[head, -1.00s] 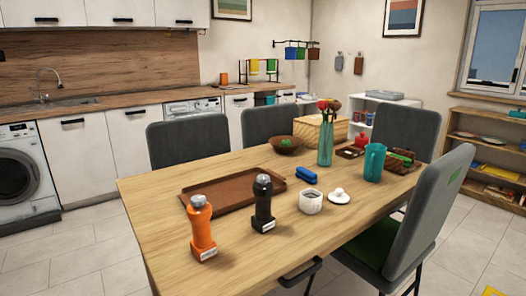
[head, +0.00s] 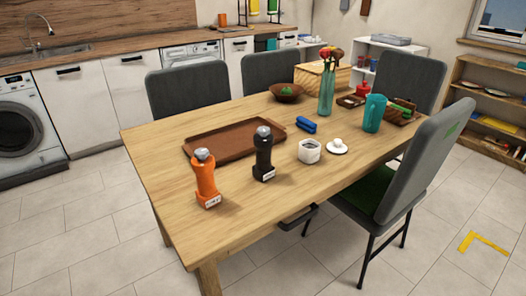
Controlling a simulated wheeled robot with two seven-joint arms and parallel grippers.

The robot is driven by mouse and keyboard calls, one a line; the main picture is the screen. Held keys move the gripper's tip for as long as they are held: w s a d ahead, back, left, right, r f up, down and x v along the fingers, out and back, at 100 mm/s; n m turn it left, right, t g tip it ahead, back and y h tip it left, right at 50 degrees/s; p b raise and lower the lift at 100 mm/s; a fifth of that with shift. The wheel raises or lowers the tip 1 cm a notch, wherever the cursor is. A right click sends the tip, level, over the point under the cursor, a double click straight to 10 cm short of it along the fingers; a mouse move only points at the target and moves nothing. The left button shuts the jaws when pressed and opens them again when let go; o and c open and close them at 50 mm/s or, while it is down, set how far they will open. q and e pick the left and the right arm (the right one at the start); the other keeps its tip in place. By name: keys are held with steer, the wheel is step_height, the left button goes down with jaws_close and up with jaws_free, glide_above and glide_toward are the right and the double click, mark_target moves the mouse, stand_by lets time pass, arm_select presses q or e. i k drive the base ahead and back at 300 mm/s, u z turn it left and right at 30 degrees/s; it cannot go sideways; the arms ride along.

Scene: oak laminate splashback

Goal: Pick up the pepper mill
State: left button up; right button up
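Two mill-shaped objects stand upright near the front of the wooden table (head: 240,225) in the head view. One is an orange mill (head: 205,182) with a grey top and a pale label at its base. The other is a black mill (head: 263,155), also with a grey top and a pale label, to the right of the orange one. The labels are too small to read, so I cannot tell which one is the pepper mill. Neither of my grippers is in view.
A brown tray (head: 232,140) lies behind the mills. A white pot (head: 309,151), its lid (head: 337,146) and a blue object (head: 306,125) are to the right. A dark handle (head: 298,217) juts from the front edge. A grey chair (head: 425,160) stands at the right side.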

mark_target(264, 171)
steer(key=z, duration=1.5)
steer(key=i, duration=1)
steer(key=u, duration=2.8)
